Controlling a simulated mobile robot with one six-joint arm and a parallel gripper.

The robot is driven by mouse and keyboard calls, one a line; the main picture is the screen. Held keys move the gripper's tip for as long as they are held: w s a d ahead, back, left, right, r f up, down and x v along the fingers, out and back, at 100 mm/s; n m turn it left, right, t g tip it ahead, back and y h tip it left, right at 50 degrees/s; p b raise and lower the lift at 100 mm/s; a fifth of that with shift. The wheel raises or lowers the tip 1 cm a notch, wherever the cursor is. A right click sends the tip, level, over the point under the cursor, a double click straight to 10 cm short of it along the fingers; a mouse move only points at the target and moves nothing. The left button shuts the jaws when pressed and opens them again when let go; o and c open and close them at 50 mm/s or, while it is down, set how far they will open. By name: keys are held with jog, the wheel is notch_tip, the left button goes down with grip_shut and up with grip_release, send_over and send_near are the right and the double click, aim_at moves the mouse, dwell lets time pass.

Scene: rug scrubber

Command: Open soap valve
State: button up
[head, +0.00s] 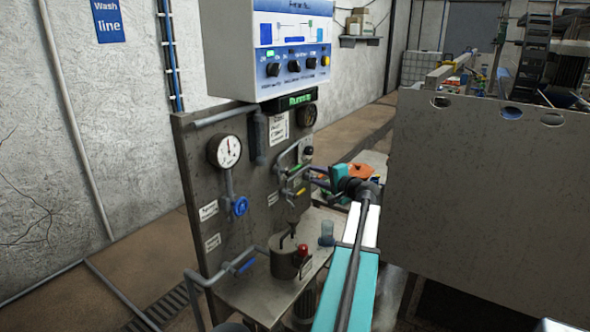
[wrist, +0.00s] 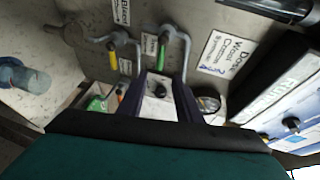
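A metal panel (head: 255,165) carries several valves. A green lever (head: 295,170) and a yellow lever (head: 299,192) sit on thin pipes at its right side. They also show in the wrist view, green (wrist: 161,54) and yellow (wrist: 113,57). I cannot read which valve is the soap valve. My gripper (head: 318,180) is close to these levers in the head view. In the wrist view its two dark fingers (wrist: 162,82) are apart, with a black knob (wrist: 160,90) showing between them. The green lever appears just beyond the fingertips, with no clear contact.
A pressure gauge (head: 224,151) and blue handwheel (head: 240,206) are on the panel's left. A control box (head: 280,50) hangs above. A pot (head: 285,258), red knob (head: 303,249) and clear cup (head: 327,233) stand on the shelf below. A large grey wall (head: 490,190) stands right of my arm.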

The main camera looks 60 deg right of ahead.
aim_at(296, 168)
jog(key=shift+a+p+x, duration=0.2)
jog(key=shift+p+x, duration=1.9)
jog(key=shift+x, duration=4.95)
